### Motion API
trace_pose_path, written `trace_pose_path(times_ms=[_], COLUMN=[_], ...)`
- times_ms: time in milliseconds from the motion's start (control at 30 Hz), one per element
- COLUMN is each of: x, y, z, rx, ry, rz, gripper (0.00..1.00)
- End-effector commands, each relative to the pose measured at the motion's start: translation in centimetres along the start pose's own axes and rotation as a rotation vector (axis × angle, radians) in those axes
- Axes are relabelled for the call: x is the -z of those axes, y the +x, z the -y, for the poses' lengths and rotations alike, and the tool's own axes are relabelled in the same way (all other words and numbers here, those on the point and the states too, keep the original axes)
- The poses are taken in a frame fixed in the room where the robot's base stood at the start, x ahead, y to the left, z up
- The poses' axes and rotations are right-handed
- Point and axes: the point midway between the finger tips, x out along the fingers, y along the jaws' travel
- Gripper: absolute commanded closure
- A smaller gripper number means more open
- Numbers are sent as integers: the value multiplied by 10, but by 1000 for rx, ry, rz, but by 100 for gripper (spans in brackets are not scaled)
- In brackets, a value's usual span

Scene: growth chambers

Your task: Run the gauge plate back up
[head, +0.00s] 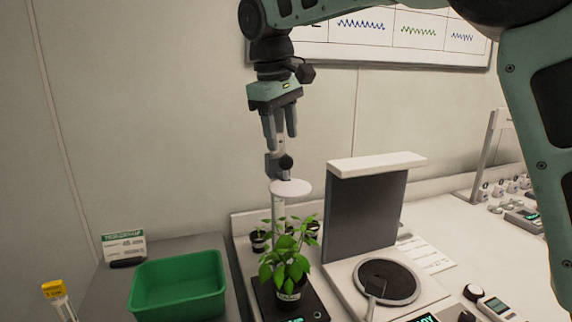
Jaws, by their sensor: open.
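The gauge plate (291,188), a white disc, sits on a pale upright post above a leafy green potted plant (285,265). A grey slider with a dark round knob (286,162) is on the post just above the plate. The plate appears a little above the top leaves, with a small gap. My gripper (281,140) points down with its fingers apart, just above the knob in the picture. The post's upper part shows between the fingers; I cannot tell the depth between them. The plant stands on a black scale (310,303).
A green bin (178,287) stands left of the scale. A white device with a tall dark panel (365,222) and a round black plate stands close on the right. Small dark pots (258,241) are behind the plant. A yellow-capped tube (54,289) is at far left.

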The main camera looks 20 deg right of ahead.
Motion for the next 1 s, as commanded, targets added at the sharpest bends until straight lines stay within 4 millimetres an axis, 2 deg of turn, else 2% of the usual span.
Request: trace_pose_path(times_ms=[200, 400, 800, 833, 1000], x=[-1, 0, 0, 0, 0], y=[43, 67, 75, 75, 75], z=[0, 0, 0, 0, 0], rx=[1, 1, 0, 0, 0], ry=[0, 0, 0, 0, 0], rz=[4, 2, -1, -1, -1], gripper=[50, 50, 50, 52, 100])
